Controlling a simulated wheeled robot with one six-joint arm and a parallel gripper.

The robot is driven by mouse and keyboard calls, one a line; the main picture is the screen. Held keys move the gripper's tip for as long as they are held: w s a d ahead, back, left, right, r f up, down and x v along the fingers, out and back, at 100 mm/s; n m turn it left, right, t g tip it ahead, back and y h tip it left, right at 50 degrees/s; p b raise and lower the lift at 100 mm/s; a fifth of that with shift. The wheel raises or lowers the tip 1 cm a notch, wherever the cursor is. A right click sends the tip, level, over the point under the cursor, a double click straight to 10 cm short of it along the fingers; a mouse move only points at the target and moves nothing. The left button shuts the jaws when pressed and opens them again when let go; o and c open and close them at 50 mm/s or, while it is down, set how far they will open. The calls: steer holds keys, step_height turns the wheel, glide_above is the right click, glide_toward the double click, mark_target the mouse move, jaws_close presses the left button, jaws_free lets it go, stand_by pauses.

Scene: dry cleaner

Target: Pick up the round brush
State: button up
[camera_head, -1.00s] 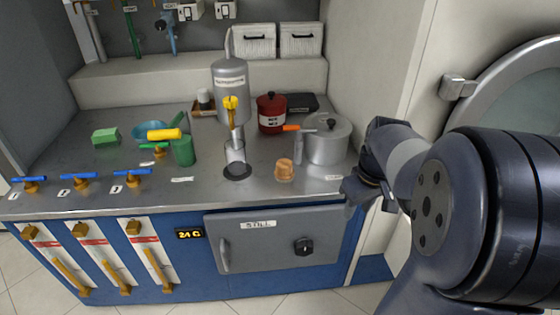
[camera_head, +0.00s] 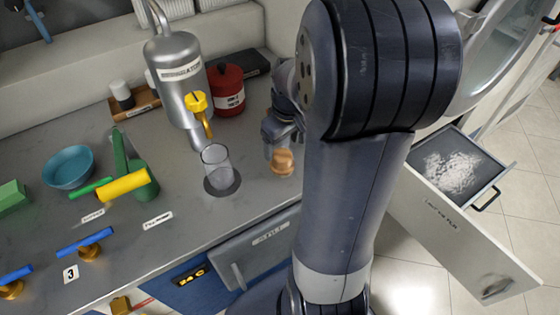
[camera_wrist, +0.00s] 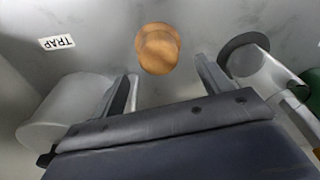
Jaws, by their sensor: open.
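The round brush (camera_head: 282,162) is a small tan-orange, rounded piece standing on the steel counter near its front edge, right of a clear glass cylinder. In the wrist view the brush (camera_wrist: 157,50) lies just beyond the fingertips, between the lines of the two fingers and touched by neither. My gripper (camera_wrist: 167,72) is open and empty. In the head view my gripper (camera_head: 284,140) is just behind and above the brush, partly hidden by my arm.
The glass cylinder (camera_head: 216,168) stands close left of the brush; a grey pot (camera_wrist: 62,112) is close on the other side. A silver separator tank (camera_head: 176,75) and red pot (camera_head: 227,92) stand behind. An open drawer (camera_head: 452,180) sticks out at right.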

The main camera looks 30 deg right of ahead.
mark_target(282, 154)
step_height(282, 154, down, 5)
steer(key=shift+w, duration=0.1)
steer(key=shift+c, duration=0.3)
steer(key=c, duration=1)
step_height(282, 154, up, 10)
steer(key=shift+r+p, duration=0.1)
steer(key=shift+p, duration=0.25)
steer(key=shift+c, duration=0.2)
